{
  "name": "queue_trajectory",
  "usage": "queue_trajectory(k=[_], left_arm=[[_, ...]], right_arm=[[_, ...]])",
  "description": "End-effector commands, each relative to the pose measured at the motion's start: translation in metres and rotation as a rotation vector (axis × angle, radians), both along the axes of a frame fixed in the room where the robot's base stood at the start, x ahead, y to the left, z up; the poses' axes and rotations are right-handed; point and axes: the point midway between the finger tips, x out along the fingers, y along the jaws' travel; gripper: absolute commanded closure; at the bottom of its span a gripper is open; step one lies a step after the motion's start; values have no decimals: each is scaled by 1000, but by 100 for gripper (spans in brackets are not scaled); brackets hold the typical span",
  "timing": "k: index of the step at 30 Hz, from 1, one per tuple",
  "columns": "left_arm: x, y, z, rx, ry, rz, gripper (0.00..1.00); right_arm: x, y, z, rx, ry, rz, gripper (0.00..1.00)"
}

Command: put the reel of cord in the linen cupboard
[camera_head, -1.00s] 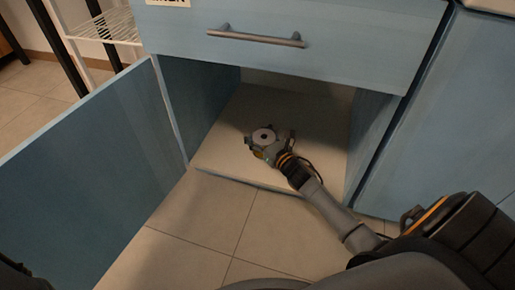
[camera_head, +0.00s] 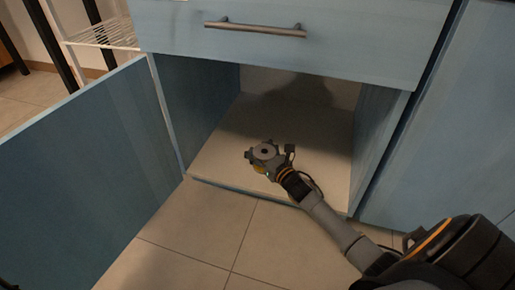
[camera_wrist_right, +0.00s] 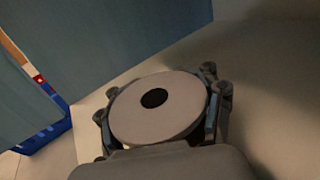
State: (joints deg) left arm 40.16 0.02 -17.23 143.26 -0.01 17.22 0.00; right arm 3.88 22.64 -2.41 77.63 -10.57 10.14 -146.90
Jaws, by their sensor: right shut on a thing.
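The reel of cord (camera_head: 264,151) is a round, pale grey disc with a dark centre hole. It also shows in the right wrist view (camera_wrist_right: 160,106), between the two fingers. My right gripper (camera_head: 263,157) is shut on the reel and holds it inside the open cupboard (camera_head: 225,165), over the front part of its pale floor. Whether the reel touches that floor I cannot tell. The cupboard's blue door (camera_head: 90,165) stands wide open to the left. My left gripper is not in view.
A closed drawer with a bar handle (camera_head: 255,29) is above the opening. The cupboard's side walls stand left and right of my right arm. The cupboard floor behind the reel is clear. A white wire shelf (camera_head: 103,34) stands at the back left.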

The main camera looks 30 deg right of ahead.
Motion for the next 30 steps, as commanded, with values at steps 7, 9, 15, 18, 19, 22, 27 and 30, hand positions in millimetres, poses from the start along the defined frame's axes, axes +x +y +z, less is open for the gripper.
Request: queue_trajectory(k=[7, 9, 15, 18, 19, 22, 27, 30], left_arm=[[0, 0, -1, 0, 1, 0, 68], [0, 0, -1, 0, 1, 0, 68], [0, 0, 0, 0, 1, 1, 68], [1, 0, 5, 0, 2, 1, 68], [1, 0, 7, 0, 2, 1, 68], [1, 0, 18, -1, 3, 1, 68], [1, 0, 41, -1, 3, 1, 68], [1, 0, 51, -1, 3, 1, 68]], right_arm=[[0, 0, -1, 1, 0, 0, 11], [0, 0, -1, 1, 0, 0, 11], [0, 0, 0, 1, 0, 0, 11], [-1, 0, 5, 2, 0, 0, 11], [-5, 0, 4, 3, 2, 0, 11], [-20, 0, 5, 3, 4, 0, 11], [-58, -2, 7, 4, 5, 0, 11], [-80, -3, 6, 4, 5, -1, 11]])
